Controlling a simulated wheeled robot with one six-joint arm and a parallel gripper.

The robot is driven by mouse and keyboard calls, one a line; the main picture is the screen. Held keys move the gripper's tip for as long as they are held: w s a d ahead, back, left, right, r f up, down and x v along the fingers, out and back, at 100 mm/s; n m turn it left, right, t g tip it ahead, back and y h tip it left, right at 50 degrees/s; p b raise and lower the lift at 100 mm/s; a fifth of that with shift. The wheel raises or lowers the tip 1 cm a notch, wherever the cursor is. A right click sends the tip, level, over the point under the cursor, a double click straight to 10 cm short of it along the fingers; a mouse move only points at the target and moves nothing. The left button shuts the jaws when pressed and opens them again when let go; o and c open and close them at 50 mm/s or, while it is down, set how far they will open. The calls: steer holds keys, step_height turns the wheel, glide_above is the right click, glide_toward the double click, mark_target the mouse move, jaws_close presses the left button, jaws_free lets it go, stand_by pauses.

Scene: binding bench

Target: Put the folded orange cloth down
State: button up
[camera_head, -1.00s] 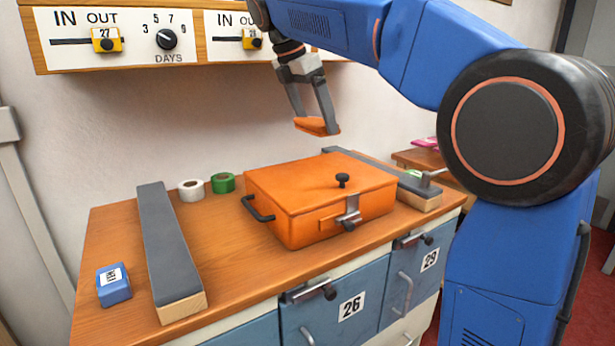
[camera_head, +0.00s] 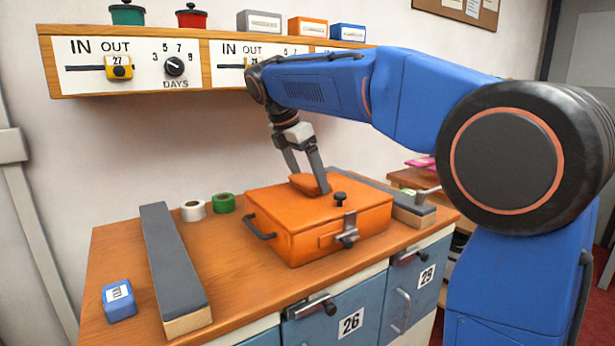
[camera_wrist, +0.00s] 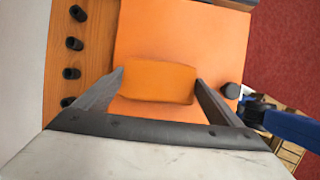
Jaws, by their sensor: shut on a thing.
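The folded orange cloth (camera_head: 309,184) is a small flat pad between the fingers of my gripper (camera_head: 307,181). It is at the top of the orange box (camera_head: 290,215), over the back part of its closed lid. I cannot tell whether the cloth touches the lid. In the wrist view the cloth (camera_wrist: 158,80) spans the gap between both fingertips, with the box lid (camera_wrist: 180,35) behind it. The box has a black knob (camera_head: 340,198) on the lid, right of the cloth, a front latch (camera_head: 346,233) and a side handle (camera_head: 260,228).
Long grey-topped bars lie left (camera_head: 172,265) and right (camera_head: 405,205) of the box. A blue block (camera_head: 118,300) sits at the front left. Bare wooden bench (camera_head: 235,288) shows between the left bar and box.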

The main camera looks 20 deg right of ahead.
steer(key=shift+f, duration=0.15)
steer(key=o, duration=0.8)
stand_by(0.6)
